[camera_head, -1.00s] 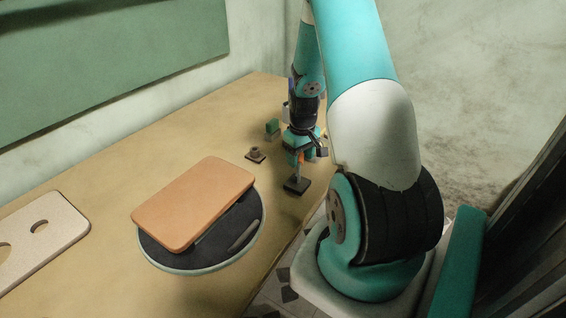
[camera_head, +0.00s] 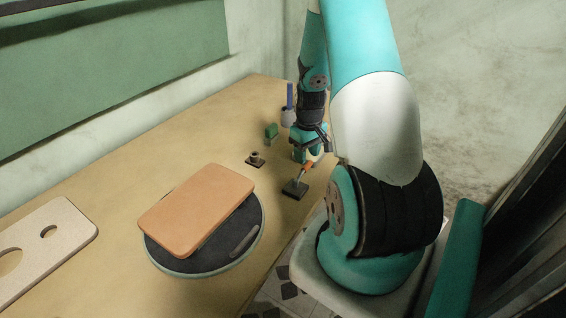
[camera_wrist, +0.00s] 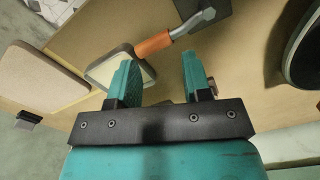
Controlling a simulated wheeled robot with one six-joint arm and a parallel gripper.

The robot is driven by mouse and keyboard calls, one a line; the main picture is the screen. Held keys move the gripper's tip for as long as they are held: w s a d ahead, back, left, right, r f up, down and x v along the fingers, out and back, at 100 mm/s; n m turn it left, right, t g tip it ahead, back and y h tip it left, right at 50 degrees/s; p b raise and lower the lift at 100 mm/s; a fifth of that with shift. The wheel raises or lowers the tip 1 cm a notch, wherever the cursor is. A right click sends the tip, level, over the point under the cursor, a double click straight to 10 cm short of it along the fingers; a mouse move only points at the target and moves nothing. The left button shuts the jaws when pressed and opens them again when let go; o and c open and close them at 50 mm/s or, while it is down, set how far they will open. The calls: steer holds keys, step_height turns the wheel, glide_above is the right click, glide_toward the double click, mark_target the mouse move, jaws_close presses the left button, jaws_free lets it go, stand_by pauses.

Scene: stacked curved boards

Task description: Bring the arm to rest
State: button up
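My gripper (camera_head: 307,150) hangs low over the far right part of the table, beside my arm's base. In the wrist view my gripper (camera_wrist: 161,75) has its two teal fingers well apart, with nothing between them. A tool with an orange handle (camera_wrist: 155,43) and a grey metal end lies beyond the fingertips, apart from them. In the head view the orange handle (camera_head: 309,166) shows just below the gripper, by a dark square base (camera_head: 294,189). A pale pad with a dark rim (camera_wrist: 104,70) lies behind the left finger and is partly hidden.
An orange-brown board (camera_head: 197,210) rests on a round dark turntable (camera_head: 210,262) at the table's front. A beige board with holes (camera_head: 75,225) lies at left. A small knobbed base (camera_head: 255,160), a green block (camera_head: 271,131) and a pale cup (camera_head: 288,118) stand near the gripper.

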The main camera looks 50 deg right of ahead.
step_height(320, 180, up, 2)
steer(key=shift+r+p, duration=0.1)
steer(key=shift+p, duration=0.45)
steer(key=shift+w, duration=0.1)
steer(key=shift+w+a+r, duration=0.1)
steer(key=shift+w+a, duration=0.05)
steer(key=w+a+r+n+t+y, duration=0.1)
steer(key=w+a+r+n, duration=0.15)
steer(key=a+r, duration=0.65)
steer(key=w+a+r+n+y, duration=0.15)
steer(key=w+a+r, duration=0.25)
steer(key=a, duration=0.9)
steer(key=s+a+r+n, duration=0.2)
steer(key=s+a+r, duration=0.1)
steer(key=s+a, duration=0.2)
steer(key=s+a+r+n+y, duration=0.1)
steer(key=s+a+r+n, duration=0.1)
steer(key=s+a+r, duration=0.2)
steer(key=s+a+r+n+g, duration=0.1)
steer(key=s+a+r+n, duration=0.1)
steer(key=s+a, duration=0.5)
steer(key=a+r, duration=0.1)
steer(key=a, duration=0.3)
steer(key=shift+s+a+r+y, duration=0.2)
steer(key=shift+s+r+y, duration=0.1)
steer(key=shift+s+y, duration=0.1)
